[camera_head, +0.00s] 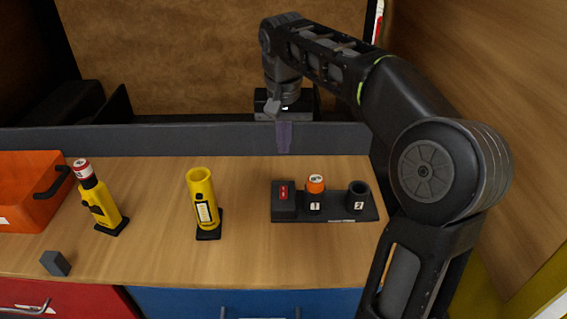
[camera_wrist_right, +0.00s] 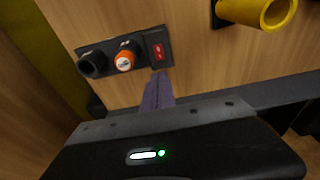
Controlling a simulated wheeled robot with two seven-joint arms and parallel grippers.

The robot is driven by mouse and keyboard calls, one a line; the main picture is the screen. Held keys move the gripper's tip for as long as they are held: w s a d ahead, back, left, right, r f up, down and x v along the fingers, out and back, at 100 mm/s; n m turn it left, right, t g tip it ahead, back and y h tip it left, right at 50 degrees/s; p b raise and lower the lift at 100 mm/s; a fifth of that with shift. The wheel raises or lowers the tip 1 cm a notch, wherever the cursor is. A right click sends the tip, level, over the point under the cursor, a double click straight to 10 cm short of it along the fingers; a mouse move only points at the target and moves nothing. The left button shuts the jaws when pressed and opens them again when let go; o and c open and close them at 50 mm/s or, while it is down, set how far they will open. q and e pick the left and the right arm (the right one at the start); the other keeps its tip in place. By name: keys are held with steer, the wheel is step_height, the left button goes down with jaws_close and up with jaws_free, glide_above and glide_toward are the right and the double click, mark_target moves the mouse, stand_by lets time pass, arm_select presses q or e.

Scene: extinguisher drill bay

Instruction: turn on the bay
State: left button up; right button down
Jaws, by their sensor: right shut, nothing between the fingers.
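The bay is a black block (camera_head: 328,215) on the wooden counter, with a red switch (camera_head: 283,192) on its left raised part. In the right wrist view the red switch (camera_wrist_right: 158,51) shows just beyond my fingertips. An orange-topped cylinder (camera_head: 316,184) sits in the socket marked 1. The socket marked 2 (camera_head: 357,194) looks empty. My right gripper (camera_head: 284,150) is shut and empty, pointing down behind the switch and apart from it. Its closed fingers also show in the right wrist view (camera_wrist_right: 159,75). Whether the switch is on or off I cannot tell. My left gripper is not in view.
A yellow open tube (camera_head: 203,202) and a yellow body with a red-and-white top (camera_head: 103,208) stand left of the bay. An orange bin (camera_head: 25,185) and a small grey cube (camera_head: 55,263) are further left. A dark ledge (camera_head: 190,139) runs behind the counter.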

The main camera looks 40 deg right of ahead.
steer(key=f, duration=0.1)
steer(key=b, duration=0.2)
glide_toward(284, 188)
steer(key=f, duration=0.4)
steer(key=w+f, duration=0.1)
steer(key=f, duration=0.1)
steer(key=shift+d+f, duration=0.3)
steer(key=shift+f, duration=0.1)
